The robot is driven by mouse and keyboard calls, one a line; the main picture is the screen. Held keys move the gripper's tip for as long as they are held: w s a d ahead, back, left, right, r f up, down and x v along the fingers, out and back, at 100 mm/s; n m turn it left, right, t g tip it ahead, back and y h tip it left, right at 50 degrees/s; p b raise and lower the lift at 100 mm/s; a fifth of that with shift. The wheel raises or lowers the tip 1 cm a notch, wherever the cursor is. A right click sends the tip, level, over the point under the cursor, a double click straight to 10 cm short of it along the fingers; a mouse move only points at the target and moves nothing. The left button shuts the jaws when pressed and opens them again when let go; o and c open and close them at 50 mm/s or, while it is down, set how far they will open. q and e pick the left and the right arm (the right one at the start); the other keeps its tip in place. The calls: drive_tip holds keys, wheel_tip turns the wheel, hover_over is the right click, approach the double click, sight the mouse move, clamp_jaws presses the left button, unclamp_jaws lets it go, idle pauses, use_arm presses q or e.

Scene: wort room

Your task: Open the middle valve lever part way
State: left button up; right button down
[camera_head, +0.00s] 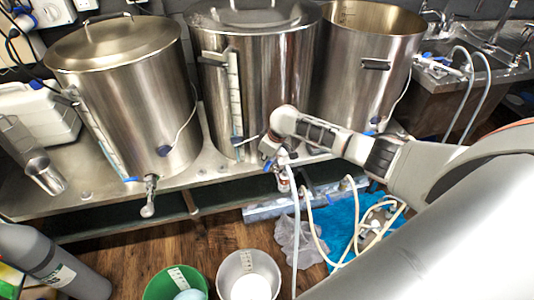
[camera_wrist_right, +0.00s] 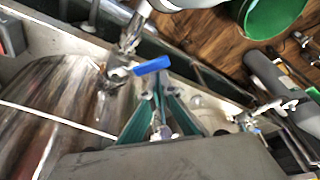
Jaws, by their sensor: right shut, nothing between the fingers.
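Three steel kettles stand in a row in the head view, and the middle kettle (camera_head: 275,85) has a lid. The middle valve (camera_head: 283,180) is low on its front, partly hidden by my right gripper. Its blue lever (camera_wrist_right: 152,65) shows best in the wrist view, sticking out sideways from the steel valve body (camera_wrist_right: 118,75). My right gripper (camera_wrist_right: 153,82) is shut and empty, its green fingertips together right beside the lever; I cannot tell whether they touch. In the head view the right gripper (camera_head: 268,158) is small and partly hidden by its own wrist. My left gripper is not in view.
The left kettle (camera_head: 120,95) has its own valve (camera_head: 149,195) with a blue lever. The right kettle (camera_head: 365,65) is open on top. A pale hose (camera_head: 296,235) hangs below the middle valve. A green bucket (camera_head: 160,287) and a steel bucket (camera_head: 225,282) stand on the floor.

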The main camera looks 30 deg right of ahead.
drive_tip(key=v, duration=1.1)
drive_tip(key=shift+r, duration=0.2)
